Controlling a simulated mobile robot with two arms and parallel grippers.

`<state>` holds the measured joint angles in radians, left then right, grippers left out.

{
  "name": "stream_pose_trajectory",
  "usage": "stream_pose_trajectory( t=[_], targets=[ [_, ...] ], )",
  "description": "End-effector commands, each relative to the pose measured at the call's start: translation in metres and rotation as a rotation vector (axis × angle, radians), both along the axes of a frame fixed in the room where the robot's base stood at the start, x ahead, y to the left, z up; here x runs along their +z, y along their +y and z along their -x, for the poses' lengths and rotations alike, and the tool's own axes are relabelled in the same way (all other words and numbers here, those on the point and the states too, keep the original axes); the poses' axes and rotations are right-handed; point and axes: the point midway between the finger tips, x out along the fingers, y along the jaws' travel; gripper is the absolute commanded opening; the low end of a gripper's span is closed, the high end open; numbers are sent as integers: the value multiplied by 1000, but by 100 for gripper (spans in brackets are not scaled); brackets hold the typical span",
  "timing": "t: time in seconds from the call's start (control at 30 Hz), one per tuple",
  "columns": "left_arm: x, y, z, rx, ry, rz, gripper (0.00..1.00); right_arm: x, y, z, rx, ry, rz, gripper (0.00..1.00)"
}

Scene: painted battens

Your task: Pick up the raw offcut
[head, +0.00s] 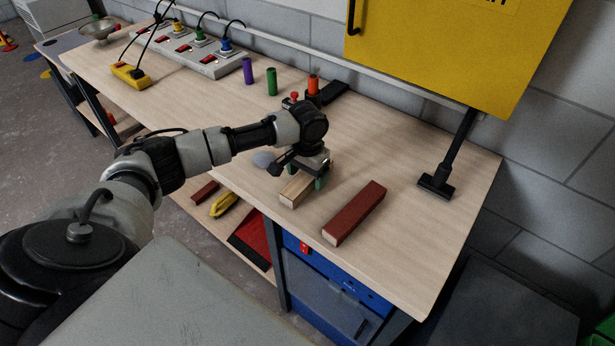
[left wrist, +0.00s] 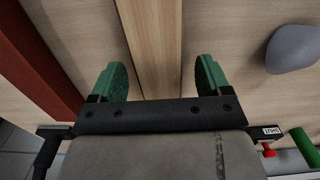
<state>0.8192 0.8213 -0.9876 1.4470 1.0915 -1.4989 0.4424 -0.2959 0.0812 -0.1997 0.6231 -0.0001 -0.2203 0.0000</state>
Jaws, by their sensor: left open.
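The raw offcut (head: 295,190) is a short, bare pale-wood batten lying on the workbench (head: 410,215). My left gripper (head: 303,177) is directly above it and hides part of its far portion. In the left wrist view, the raw offcut (left wrist: 153,45) runs between the two green fingertips of my left gripper (left wrist: 155,80), which are open with a gap on each side of the wood. A red-brown painted batten (head: 355,212) lies to the right of the offcut, apart from it. It also shows at the left of the left wrist view (left wrist: 35,60). My right gripper is not in view.
A grey rounded lump (head: 264,159) lies left of the gripper. Purple (head: 248,71), green (head: 272,81) and orange (head: 313,84) cylinders stand behind it. A power strip (head: 190,50) is at the back left, a yellow cabinet (head: 450,50) above. The bench's right part is mostly clear.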

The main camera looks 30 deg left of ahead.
Motion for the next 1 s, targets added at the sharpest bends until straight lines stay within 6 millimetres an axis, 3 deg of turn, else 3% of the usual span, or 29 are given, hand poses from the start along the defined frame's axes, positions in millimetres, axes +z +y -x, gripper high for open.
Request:
stream_pose_trajectory(
  t=[0.3,0.67,1.0],
  targets=[
    [-8,0,0,-2,0,0,78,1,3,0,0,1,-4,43],
    [-8,0,0,-1,-1,0,24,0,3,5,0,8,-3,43],
    [-4,0,0,-1,-3,0,21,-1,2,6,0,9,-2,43]
  ],
)
